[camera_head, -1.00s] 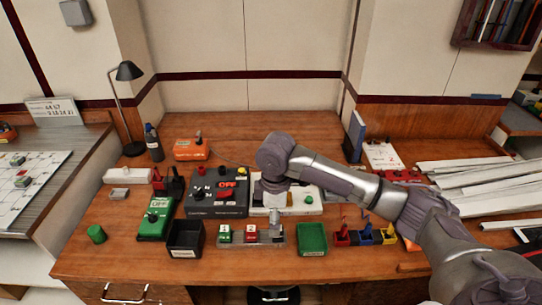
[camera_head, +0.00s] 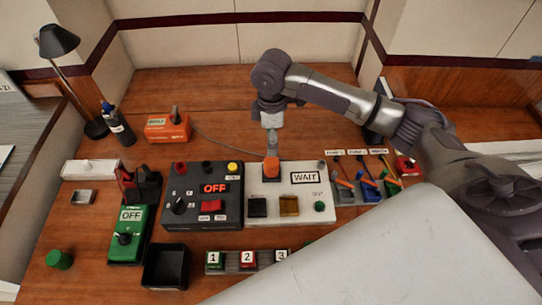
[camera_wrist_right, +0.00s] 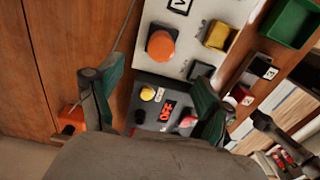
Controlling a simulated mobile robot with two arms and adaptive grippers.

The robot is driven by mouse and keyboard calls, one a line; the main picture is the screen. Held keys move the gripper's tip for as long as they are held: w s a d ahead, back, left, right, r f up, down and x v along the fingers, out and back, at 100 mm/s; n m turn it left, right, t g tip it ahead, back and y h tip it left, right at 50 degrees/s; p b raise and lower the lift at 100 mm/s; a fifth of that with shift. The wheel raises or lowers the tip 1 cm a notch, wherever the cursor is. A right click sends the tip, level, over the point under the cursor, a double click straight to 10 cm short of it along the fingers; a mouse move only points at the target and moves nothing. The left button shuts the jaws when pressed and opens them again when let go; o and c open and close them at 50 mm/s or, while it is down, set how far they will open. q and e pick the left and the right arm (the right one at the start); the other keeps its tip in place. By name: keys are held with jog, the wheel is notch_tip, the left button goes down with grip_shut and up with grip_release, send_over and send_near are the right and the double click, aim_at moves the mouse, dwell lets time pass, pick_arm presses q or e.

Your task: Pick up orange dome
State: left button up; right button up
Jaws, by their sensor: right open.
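The orange dome (camera_head: 271,167) sits on the back left corner of a white panel marked WAIT (camera_head: 318,211). In the right wrist view the round orange dome (camera_wrist_right: 161,46) shows whole, just beyond the fingertips. My right gripper (camera_head: 271,143) points down at the dome in the head view, above or just behind it; I cannot tell the exact gap. In the wrist view my right gripper (camera_wrist_right: 157,76) has its two green-lined fingers wide apart with nothing between them.
A dark OFF panel (camera_head: 203,222) adjoins the white panel's left side. An orange box (camera_head: 168,128) stands behind it, with a cable running right. A black bin (camera_head: 165,267) and numbered switches (camera_head: 246,261) lie in front.

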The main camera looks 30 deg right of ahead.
aim_at(271, 161)
jog(key=f, duration=0.6)
jog(key=shift+s+a, duration=0.1)
jog(key=shift+s, duration=0.15)
jog(key=shift+w+f+p, duration=0.15)
jog(key=shift+f+p, duration=0.25)
jog(key=shift+f, duration=0.5)
notch_tip(271, 161, down, 4)
jog(key=shift+r+p, duration=0.25)
jog(key=shift+p, duration=0.35)
jog(key=shift+f, duration=0.3)
jog(key=c, duration=1)
